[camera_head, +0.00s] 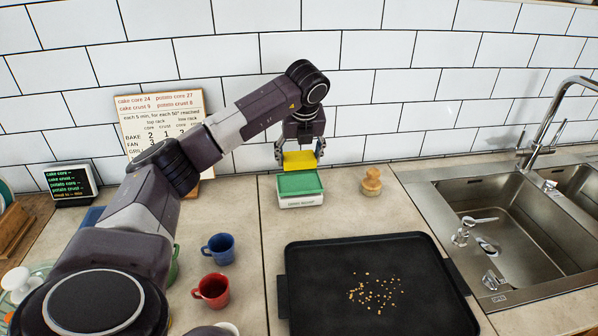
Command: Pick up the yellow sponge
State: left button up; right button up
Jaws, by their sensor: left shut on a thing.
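The yellow sponge (300,160) is between the fingers of my left gripper (300,153), which is shut on it. The sponge is directly above a green block (299,184), which sits on a small white base (300,201) with dark lettering. I cannot tell whether the sponge still touches the green block or is just above it. My left arm reaches in from the left and bends down over the sponge. My right gripper is not in view.
A black tray (335,310) with crumbs lies in front. A wooden-knobbed object (371,182) stands right of the white base. A sink (515,220) is at right. A blue mug (219,249) and red mug (212,290) stand left. A tiled wall is close behind.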

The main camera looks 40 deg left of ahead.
aim_at(299, 156)
pick_arm(q)
notch_tip(299, 156, up, 14)
jog(key=shift+r, duration=0.25)
